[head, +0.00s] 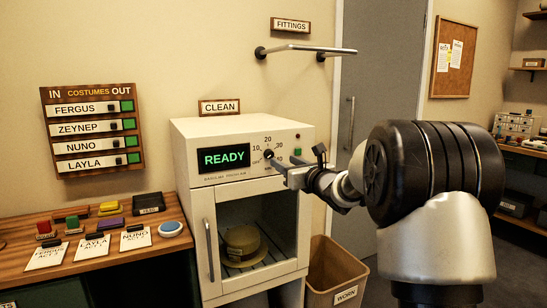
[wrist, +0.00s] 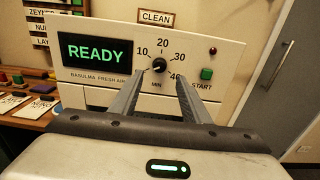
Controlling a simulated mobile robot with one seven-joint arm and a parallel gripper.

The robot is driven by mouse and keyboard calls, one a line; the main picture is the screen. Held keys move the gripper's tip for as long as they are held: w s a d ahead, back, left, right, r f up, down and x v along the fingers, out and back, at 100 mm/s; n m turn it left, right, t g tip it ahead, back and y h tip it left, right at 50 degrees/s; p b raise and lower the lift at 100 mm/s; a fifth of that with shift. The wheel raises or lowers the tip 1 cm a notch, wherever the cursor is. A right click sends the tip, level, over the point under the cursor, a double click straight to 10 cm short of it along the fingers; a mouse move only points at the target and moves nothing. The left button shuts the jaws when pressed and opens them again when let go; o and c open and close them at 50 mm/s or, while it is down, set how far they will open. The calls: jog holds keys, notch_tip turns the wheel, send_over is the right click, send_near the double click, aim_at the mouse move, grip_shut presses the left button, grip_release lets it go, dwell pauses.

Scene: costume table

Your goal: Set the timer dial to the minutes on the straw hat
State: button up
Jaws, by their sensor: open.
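The timer dial (wrist: 159,65) is a small black knob on the white cabinet's front panel, among the marks 10, 20, 30 and 40. It also shows in the head view (head: 268,154). Its pointer is too small to read surely. My gripper (wrist: 161,77) is open, its two grey fingers pointing at the panel on either side of and just below the dial. I cannot tell whether they touch it. The straw hat (head: 242,242) sits on a rack inside the cabinet, behind the door's window. I cannot read any minutes on it.
The display (head: 224,159) reads READY. A green START button (wrist: 207,73) and a red lamp (wrist: 213,51) are right of the dial. The cabinet door has a vertical handle (head: 209,249). A WORN bin (head: 340,275) stands at right. Name cards and colored blocks lie on the left table.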

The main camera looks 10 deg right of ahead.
aim_at(271, 154)
jog(key=x, duration=0.8)
jog(key=shift+w+a+p, duration=0.1)
jog(key=shift+w+p, duration=0.2)
jog(key=c, duration=1)
